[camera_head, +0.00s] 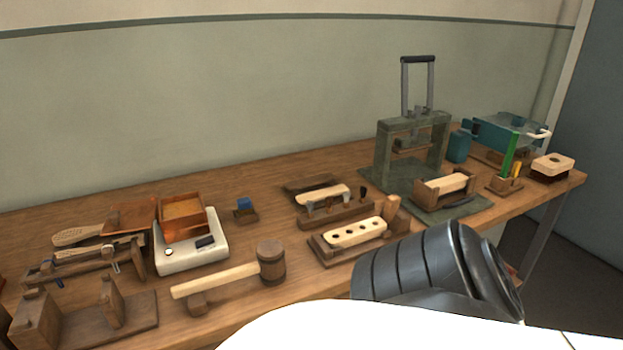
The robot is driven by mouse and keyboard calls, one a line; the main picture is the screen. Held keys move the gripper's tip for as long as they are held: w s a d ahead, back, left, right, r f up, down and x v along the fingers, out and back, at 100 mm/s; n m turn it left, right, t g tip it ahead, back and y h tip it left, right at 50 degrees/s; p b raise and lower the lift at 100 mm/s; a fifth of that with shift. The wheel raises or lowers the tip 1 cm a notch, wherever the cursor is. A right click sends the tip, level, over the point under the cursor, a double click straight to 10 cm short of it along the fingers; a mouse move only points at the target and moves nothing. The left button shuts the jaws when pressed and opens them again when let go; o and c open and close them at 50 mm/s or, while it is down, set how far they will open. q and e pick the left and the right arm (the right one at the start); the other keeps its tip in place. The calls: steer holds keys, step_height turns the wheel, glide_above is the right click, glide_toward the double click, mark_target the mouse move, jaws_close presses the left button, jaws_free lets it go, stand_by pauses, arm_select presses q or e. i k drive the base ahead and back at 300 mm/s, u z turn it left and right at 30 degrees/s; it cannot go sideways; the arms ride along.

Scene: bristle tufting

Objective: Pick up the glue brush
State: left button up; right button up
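I cannot clearly make out which thing is the glue brush. A small wooden holder (506,184) at the right end of the bench has a tall green upright piece (509,152) and a short yellow one (517,169) standing in it. A small blue piece (244,203) sits on a little wooden block left of the middle. Neither gripper shows. A dark ribbed part of my own body at the lower right hides part of the bench's front edge.
A wooden mallet (271,263) lies at the front, beside a white scale (190,257) with an orange-brown box (183,216) on it. A drilled wooden block (355,232) sits mid-bench. A tall press (384,152) stands behind. A teal machine (490,134) stands back right.

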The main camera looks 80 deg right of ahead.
mark_target(244, 204)
steer(key=z, duration=2.25)
